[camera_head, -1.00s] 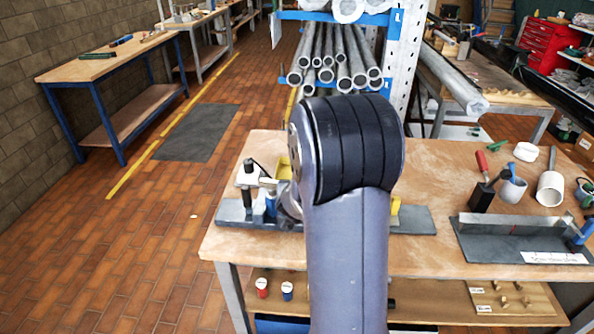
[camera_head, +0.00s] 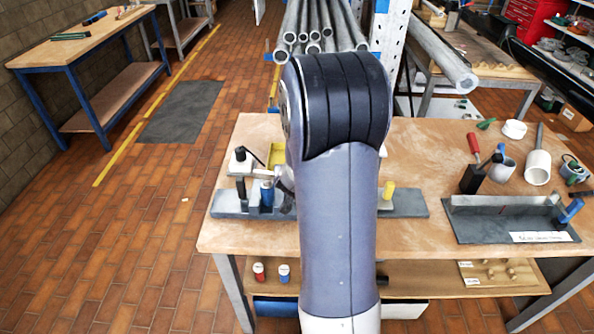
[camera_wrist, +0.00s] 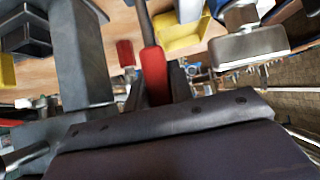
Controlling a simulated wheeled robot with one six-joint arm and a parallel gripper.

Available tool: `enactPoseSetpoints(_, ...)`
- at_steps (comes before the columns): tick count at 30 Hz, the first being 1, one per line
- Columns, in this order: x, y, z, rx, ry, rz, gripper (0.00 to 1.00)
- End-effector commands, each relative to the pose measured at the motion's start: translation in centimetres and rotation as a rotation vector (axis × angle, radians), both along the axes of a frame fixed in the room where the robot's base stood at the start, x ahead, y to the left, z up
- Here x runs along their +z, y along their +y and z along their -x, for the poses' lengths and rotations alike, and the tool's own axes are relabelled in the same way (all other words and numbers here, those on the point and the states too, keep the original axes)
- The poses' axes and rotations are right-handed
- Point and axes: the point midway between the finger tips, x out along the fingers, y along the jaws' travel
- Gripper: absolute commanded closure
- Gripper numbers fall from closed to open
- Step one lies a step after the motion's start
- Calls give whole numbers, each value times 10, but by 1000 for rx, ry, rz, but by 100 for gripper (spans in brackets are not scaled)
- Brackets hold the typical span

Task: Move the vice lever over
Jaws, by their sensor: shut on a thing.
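The vice lever shows in the wrist view as a dark rod with a red grip (camera_wrist: 153,72). My gripper (camera_wrist: 156,88) is shut on the red grip, with dark fingers on either side of it. A grey metal post (camera_wrist: 82,65) stands left of the lever in the wrist view. In the head view, the grey base plate (camera_head: 408,204) lies along the front of the bench. My arm hides the middle of that plate, the lever and my fingertips there.
A yellow peg (camera_head: 388,191) stands right of my arm. A mitre-box-like fixture (camera_head: 505,215) and red-handled tool (camera_head: 473,145) are farther right on the wooden bench (camera_head: 425,150).

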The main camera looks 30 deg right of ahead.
Motion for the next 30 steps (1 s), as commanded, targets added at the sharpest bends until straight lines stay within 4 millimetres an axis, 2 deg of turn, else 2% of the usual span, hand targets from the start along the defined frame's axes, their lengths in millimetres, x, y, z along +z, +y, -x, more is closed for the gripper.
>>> enactPoseSetpoints(1, -1, 0, 0, 0, 1, -1, 100)
enactPoseSetpoints(2, -1, 0, 0, 0, 1, -1, 76)
enactPoseSetpoints(9, 0, 0, 0, 0, 0, 0, 56)
enactPoseSetpoints(20, 6, 4, 5, 1, -1, 1, 56)
enactPoseSetpoints(30, 46, 30, 43, 2, -2, 1, 56)
